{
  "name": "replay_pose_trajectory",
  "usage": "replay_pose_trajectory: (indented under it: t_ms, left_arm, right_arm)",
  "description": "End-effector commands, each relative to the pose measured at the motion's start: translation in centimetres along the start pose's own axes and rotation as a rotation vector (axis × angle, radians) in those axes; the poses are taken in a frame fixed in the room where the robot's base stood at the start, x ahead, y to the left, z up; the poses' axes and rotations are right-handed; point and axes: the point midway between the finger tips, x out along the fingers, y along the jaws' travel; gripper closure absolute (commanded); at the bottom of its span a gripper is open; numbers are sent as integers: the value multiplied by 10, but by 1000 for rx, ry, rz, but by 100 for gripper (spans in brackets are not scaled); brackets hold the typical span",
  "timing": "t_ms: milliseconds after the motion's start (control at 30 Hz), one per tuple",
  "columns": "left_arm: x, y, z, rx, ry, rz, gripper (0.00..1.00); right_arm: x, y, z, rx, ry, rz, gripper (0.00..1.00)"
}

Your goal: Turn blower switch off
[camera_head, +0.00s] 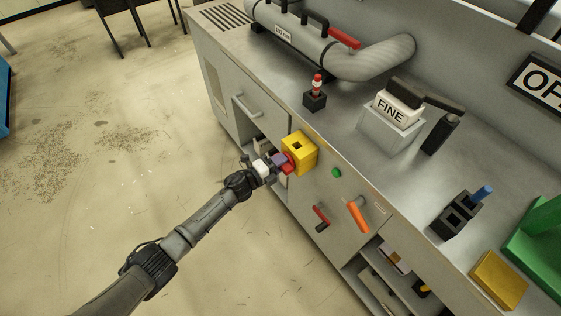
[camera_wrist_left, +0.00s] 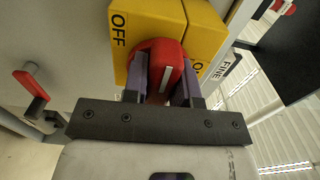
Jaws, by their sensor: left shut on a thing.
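The blower switch is a yellow box (camera_head: 301,147) on the front panel of the grey workbench, with a red knob (camera_head: 288,167) on its face. My left gripper (camera_head: 277,165) is at the knob. In the left wrist view, the fingers of my left gripper (camera_wrist_left: 162,84) sit on both sides of the red knob (camera_wrist_left: 165,58) and are shut on it. The yellow box (camera_wrist_left: 150,22) shows "OFF" at its upper left and a partly hidden label at its right. A white mark runs along the knob. My right gripper is in neither view.
A green button (camera_head: 336,173), a red-handled lever (camera_head: 320,214) and an orange handle (camera_head: 358,216) are on the panel nearby. A drawer handle (camera_head: 246,108) is to the left. The floor (camera_head: 90,200) left of the bench is open.

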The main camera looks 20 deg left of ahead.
Motion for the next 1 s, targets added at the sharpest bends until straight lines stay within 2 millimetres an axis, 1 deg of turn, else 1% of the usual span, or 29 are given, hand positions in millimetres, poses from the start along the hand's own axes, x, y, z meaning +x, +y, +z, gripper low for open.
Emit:
replay_pose_trajectory:
  t_ms: [133, 167, 400, 433, 667, 767, 867, 1000]
  left_arm:
    - [0, 0, 0, -6, -1, -1, 98]
    - [0, 0, 0, -7, -1, -1, 73]
    - [0, 0, 0, -4, -1, 0, 50]
    - [0, 0, 0, -4, -1, 0, 49]
    - [-1, 0, 0, -2, -1, 0, 49]
    - [-7, 0, 0, -2, -1, 0, 49]
    - [-20, -1, 0, -3, -1, 2, 49]
    - [-48, -1, 0, -3, -1, 3, 49]
  right_arm:
    - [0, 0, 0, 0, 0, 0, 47]
    - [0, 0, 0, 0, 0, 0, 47]
    - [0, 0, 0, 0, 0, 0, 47]
    - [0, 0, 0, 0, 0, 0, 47]
    - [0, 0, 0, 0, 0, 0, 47]
    - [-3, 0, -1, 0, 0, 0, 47]
    - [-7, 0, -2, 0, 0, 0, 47]
    - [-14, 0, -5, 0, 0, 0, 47]
